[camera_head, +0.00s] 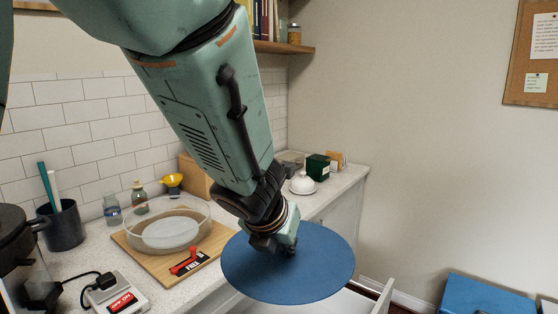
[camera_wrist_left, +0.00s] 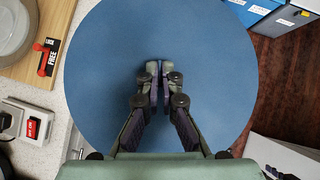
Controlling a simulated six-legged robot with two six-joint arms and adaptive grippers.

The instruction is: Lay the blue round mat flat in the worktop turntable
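The blue round mat (camera_head: 318,268) hangs roughly level in the air past the front edge of the worktop, right of the turntable. My left gripper (camera_head: 284,246) comes down on its middle, and the fingers look closed together there. In the left wrist view the mat (camera_wrist_left: 100,80) fills the middle, with the gripper's fingertips (camera_wrist_left: 160,75) close together at its centre. The worktop turntable (camera_head: 170,232) is a round, clear-walled tray on a wooden board (camera_head: 130,244). Its pale inside looks empty. The mat hides what lies below it. My right gripper is not in view.
A red lever (camera_head: 186,263) by a "FREE" label sits at the board's front. A switch box (camera_head: 118,297), dark pot (camera_head: 18,250) and cup of utensils (camera_head: 62,224) stand left. Bottles and a yellow funnel (camera_head: 172,180) stand behind. An open drawer (camera_head: 383,300) is at lower right.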

